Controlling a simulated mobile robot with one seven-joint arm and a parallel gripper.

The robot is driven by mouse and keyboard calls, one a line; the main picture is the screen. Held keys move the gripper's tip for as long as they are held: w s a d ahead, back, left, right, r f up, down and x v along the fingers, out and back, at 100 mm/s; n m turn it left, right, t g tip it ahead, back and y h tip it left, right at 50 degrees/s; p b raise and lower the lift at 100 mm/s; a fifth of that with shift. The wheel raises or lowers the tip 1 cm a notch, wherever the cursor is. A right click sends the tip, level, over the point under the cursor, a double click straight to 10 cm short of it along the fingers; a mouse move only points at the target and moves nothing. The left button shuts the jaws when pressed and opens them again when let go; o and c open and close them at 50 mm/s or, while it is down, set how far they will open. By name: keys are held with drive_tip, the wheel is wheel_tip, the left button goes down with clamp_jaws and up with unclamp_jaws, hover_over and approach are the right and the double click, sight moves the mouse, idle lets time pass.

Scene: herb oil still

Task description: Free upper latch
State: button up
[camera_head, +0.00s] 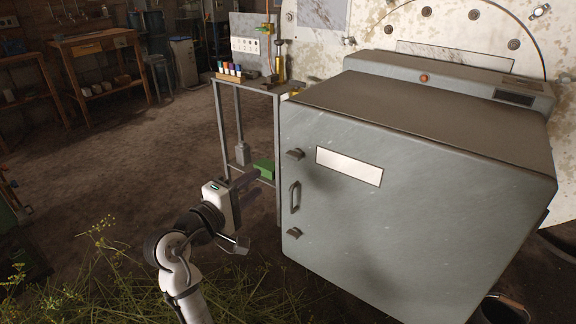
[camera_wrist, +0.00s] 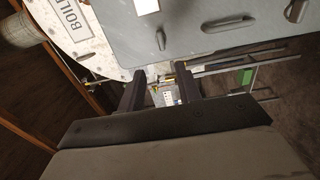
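The upper latch (camera_head: 295,154) is a small dark piece near the left edge of the grey cabinet door (camera_head: 400,220), above the door handle (camera_head: 294,197). A similar lower latch (camera_head: 293,232) sits below the handle. In the wrist view the upper latch (camera_wrist: 160,40) shows above my fingertips, with the handle (camera_wrist: 228,24) to its right. My gripper (camera_head: 252,182) is left of the door, apart from the latch. In the wrist view its two dark fingers (camera_wrist: 160,76) stand apart with nothing held between them.
A metal stand (camera_head: 250,88) with coloured bottles and a green box (camera_head: 264,168) stands just left of the cabinet, behind my gripper. Cut herbs (camera_head: 100,285) lie at the lower left. A wooden workbench (camera_head: 100,50) is far back. Open floor (camera_head: 110,150) lies to the left.

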sight(291, 158)
drive_tip(key=p+x, duration=0.1)
drive_tip(key=x, duration=1.3)
drive_tip(key=shift+f, duration=0.15)
drive_tip(key=shift+c, duration=0.2)
clamp_jaws()
